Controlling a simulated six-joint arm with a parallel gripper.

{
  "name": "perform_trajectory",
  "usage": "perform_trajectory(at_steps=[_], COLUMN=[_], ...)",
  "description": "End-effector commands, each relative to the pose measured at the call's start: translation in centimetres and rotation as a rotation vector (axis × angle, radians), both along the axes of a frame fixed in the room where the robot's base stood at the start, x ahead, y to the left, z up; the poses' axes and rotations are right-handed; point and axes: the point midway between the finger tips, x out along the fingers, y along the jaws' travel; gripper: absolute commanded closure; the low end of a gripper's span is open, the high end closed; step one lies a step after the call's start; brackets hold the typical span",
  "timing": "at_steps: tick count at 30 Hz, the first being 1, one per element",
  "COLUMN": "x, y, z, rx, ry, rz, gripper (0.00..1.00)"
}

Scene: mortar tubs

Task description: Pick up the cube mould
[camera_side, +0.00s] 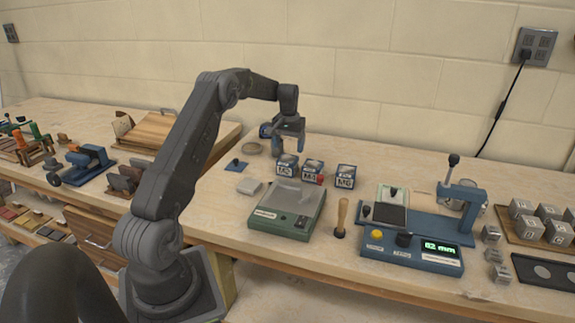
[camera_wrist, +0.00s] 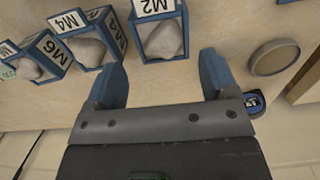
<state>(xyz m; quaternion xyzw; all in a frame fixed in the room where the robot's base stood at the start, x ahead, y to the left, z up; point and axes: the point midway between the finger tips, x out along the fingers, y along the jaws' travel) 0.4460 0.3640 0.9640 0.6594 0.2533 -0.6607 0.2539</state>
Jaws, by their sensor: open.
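My gripper (camera_side: 288,143) is open and empty, above the back of the bench behind the leftmost blue tub. In the wrist view its two blue fingers (camera_wrist: 160,68) stand wide apart, with tub M2 (camera_wrist: 153,9) ahead of the gap. Tub M4 (camera_wrist: 71,20) and tub M6 (camera_wrist: 48,46) are left of it. The tubs hold grey-white material. I cannot tell surely which thing is the cube mould; several small grey metal blocks (camera_side: 493,254) stand at the right, and labelled grey cubes (camera_side: 558,232) sit on a board beside them.
A green scale (camera_side: 268,223), a wooden-handled tool (camera_side: 341,218) and a blue press-like device (camera_side: 430,228) with a lit display stand along the front. A round tan disc (camera_wrist: 274,57) and a small blue object (camera_wrist: 254,103) lie near my gripper. The wall is close behind.

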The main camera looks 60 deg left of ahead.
Motion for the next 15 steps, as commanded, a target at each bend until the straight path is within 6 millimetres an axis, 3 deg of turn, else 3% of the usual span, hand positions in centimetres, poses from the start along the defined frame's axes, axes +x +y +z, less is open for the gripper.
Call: perform_trajectory(at_steps=[3,10,15], x=[0.0,-0.1,-0.4], y=[0.0,0.0,0.0], z=[-1.8,-3.4,-5.9], rx=[-0.001,0.000,-0.001], ry=[0.001,0.000,0.001], rz=[0.000,0.000,0.000], gripper=[0.21,0.21,0.21])
